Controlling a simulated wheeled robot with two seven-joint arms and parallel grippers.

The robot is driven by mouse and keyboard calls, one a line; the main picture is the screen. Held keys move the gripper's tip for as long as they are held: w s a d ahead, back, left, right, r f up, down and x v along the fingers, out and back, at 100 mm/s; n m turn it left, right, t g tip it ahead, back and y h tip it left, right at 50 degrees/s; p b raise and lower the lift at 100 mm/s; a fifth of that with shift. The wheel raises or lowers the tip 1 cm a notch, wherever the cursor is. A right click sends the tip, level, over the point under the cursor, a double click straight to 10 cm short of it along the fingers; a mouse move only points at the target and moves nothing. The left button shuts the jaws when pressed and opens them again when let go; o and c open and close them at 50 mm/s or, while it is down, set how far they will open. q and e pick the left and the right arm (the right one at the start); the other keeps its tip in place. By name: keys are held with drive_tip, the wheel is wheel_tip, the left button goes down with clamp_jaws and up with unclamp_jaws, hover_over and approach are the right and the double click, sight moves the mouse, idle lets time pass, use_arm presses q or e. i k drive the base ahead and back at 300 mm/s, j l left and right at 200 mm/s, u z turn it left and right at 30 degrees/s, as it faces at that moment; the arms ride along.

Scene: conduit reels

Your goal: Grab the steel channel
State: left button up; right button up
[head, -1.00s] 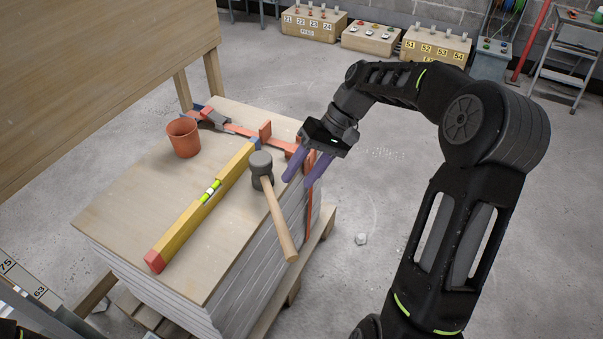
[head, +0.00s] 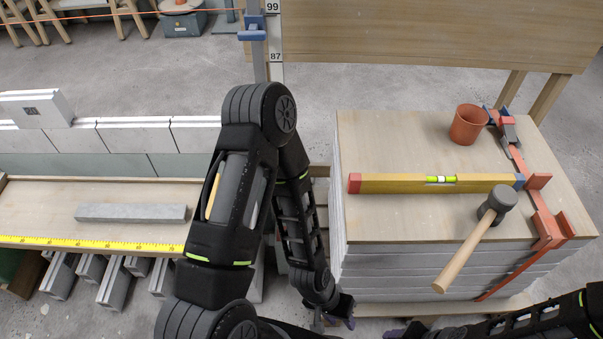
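A long plain grey bar (head: 131,213), which looks like the steel channel, lies flat on the wooden board (head: 60,195) at the left, behind a yellow measuring tape. Its profile is hard to make out. My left arm reaches down the middle of the view, to the right of the bar. My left gripper (head: 337,321), with purplish fingers, is low at the bottom edge, well apart from the bar; its opening is unclear. My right gripper (head: 393,333) shows only a purplish bit at the bottom edge, below the stack of boards.
A pale block wall (head: 130,135) runs behind the board. Grey pieces (head: 117,280) stand below its front. On the board stack (head: 385,225) at right are a yellow level (head: 400,184), a mallet (head: 470,240), an orange pot (head: 467,125) and an orange clamp (head: 545,215).

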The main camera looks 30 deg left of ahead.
sight(175, 214)
drive_tip(key=u, duration=2)
drive_tip(key=i+j, duration=0.15)
drive_tip(key=j, duration=0.15)
drive_tip(key=i+j, duration=0.15)
drive_tip(key=j, duration=0.15)
drive_tip(key=i+j, duration=0.2)
drive_tip(key=j, duration=0.1)
